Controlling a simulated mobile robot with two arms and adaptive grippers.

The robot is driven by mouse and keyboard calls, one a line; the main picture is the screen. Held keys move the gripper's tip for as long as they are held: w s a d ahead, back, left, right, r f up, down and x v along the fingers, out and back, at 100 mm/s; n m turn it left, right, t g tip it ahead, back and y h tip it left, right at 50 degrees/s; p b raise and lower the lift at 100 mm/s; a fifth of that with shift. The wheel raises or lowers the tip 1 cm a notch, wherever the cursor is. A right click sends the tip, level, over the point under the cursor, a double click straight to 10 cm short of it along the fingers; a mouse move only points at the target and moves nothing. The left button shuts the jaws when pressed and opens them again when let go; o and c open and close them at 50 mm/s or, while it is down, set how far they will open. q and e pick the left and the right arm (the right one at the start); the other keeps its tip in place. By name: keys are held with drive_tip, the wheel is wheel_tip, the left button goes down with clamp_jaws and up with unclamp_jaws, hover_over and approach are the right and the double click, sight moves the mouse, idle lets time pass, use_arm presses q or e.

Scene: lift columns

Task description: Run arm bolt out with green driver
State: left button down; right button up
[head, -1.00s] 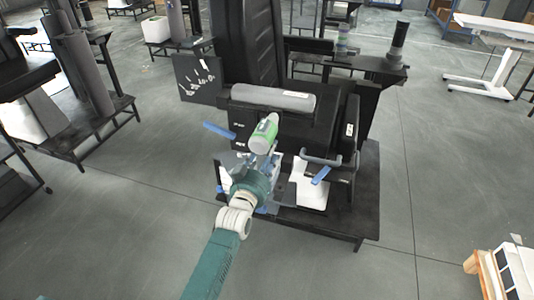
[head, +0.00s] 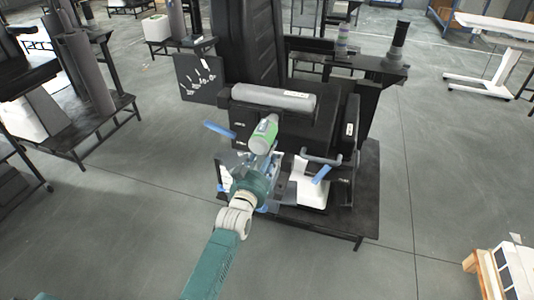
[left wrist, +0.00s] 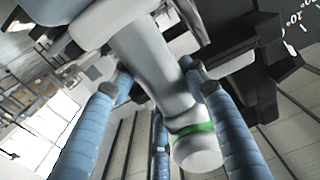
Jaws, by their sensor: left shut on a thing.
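My left gripper (head: 262,158) is shut on the green driver (head: 263,136), which has a pale body and a green band. It holds the driver in front of the black lift column unit (head: 300,130). In the left wrist view the driver's grey body (left wrist: 150,60) runs between my blue fingers (left wrist: 165,110), with the green band near its rounded end. The arm bolt cannot be made out; where the driver's tip points is hidden. My right gripper is not in view.
A grey roller (head: 274,98) lies across the unit above the driver. A blue lever (head: 220,130) sticks out left, and another blue handle (head: 321,173) is at right. A black panel with white marks (head: 198,80) stands left. The floor in front is clear.

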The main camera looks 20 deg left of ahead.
sight(264, 159)
use_arm(q)
drive_tip(key=shift+s+r+p, duration=0.15)
drive_tip(key=shift+r+p, duration=0.3)
drive_tip(key=shift+r, duration=0.25)
idle(0.6)
idle(0.4)
drive_tip(key=shift+s+f+p, duration=0.3)
drive_tip(key=shift+s+p, duration=0.05)
drive_tip(key=shift+p, duration=0.1)
drive_tip(key=shift+s+p, duration=0.45)
drive_tip(key=shift+s, duration=0.45)
drive_tip(key=shift+s+a+f+p, duration=0.15)
drive_tip(key=shift+s+p, duration=0.5)
drive_tip(key=shift+s, duration=0.6)
